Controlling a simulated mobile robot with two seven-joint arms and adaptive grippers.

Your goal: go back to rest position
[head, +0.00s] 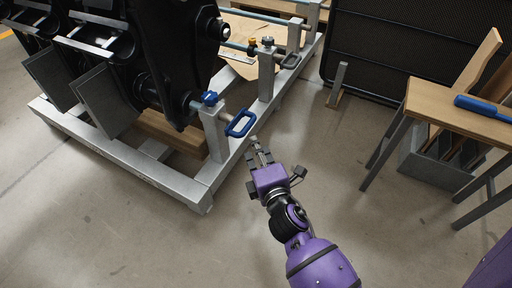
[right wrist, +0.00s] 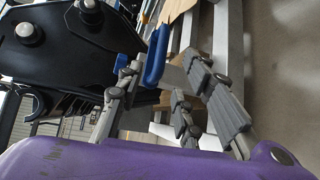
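My right gripper (head: 259,152) is just below and right of a blue loop handle (head: 240,124) on a grey metal stand in the head view. In the right wrist view, the fingers of the right gripper (right wrist: 162,80) are spread apart with nothing held between them. The blue handle (right wrist: 156,56) shows there just beyond the fingertips, between the fingers. I cannot tell whether a finger touches it. My left gripper is not in view.
A grey frame (head: 130,160) holding black couplers (head: 170,50) stands at upper left. A wooden bench (head: 450,112) with a blue-handled tool (head: 483,106) is at right. The floor at lower left is clear.

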